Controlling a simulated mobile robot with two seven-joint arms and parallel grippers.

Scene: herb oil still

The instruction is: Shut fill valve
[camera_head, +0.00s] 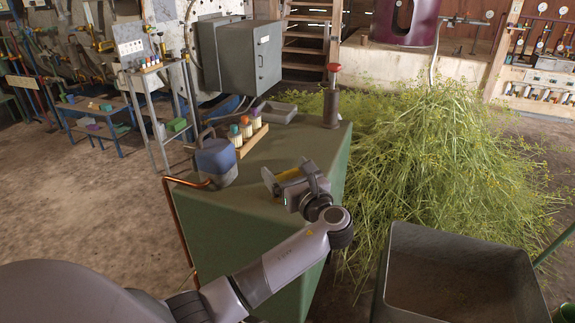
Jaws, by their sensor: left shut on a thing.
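My left gripper (275,180) is above the green bench (235,235), near its right side, with its fingers pointing left. It is shut on a small yellow piece (288,173), mostly hidden by the gripper. A dark post with a red knob (334,68) stands upright at the bench's back right, apart from the gripper. I cannot tell which part is the fill valve. My right gripper is not in view.
A blue-grey jug (215,161) and a wooden rack (252,141) of colour-capped vials stand left of the gripper. A grey tray (275,112) lies behind. Cut herbs (440,170) heap at right, behind a dark open bin (455,268).

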